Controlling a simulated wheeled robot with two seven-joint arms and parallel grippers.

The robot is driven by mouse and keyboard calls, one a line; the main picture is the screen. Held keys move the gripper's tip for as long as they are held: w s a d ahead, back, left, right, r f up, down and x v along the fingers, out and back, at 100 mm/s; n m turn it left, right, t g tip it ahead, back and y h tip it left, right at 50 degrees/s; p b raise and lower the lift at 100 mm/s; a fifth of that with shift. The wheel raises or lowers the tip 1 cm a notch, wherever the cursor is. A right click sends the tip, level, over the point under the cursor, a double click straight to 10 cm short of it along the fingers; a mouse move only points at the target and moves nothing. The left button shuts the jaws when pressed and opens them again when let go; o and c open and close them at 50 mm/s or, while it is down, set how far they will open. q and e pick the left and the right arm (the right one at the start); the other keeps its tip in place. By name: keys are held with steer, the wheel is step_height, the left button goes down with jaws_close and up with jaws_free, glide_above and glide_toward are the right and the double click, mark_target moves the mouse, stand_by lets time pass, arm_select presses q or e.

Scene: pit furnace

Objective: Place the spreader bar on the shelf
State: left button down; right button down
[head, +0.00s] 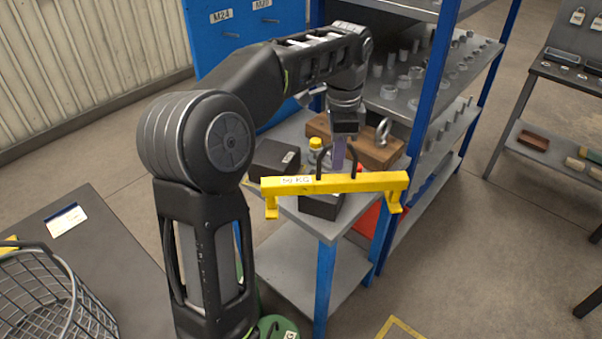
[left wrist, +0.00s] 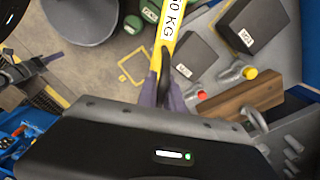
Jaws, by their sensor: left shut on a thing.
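The spreader bar (head: 335,184) is yellow, with a "50 KG" label, a black loop handle and short feet at its ends. My left gripper (head: 338,158) points down and is shut on the handle, with the bar hanging roughly level below it. In the left wrist view the bar (left wrist: 178,42) runs up from the gripper (left wrist: 164,94). In the head view the bar overlaps the front of a grey, blue-legged shelf unit (head: 300,214); I cannot tell its exact height above the top. The unit's lower board (head: 290,262) is bare where it shows. My right gripper is out of view.
Black blocks (head: 274,157), a yellow-capped piece (head: 315,145) and a wooden block (head: 365,151) with an eye bolt (head: 383,131) crowd the unit's top. A taller rack (head: 455,85) with small metal parts stands behind. A wire basket (head: 40,300) sits at lower left.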

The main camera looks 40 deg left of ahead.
mark_target(335, 178)
arm_select(q)
steer(key=shift+f+b, duration=0.3)
steer(key=shift+f, duration=0.05)
step_height(335, 178, down, 2)
steer(key=shift+f+b, duration=0.2)
steer(key=shift+b, duration=0.55)
step_height(335, 178, down, 2)
steer(key=shift+p, duration=0.45)
steer(key=shift+f, duration=0.5)
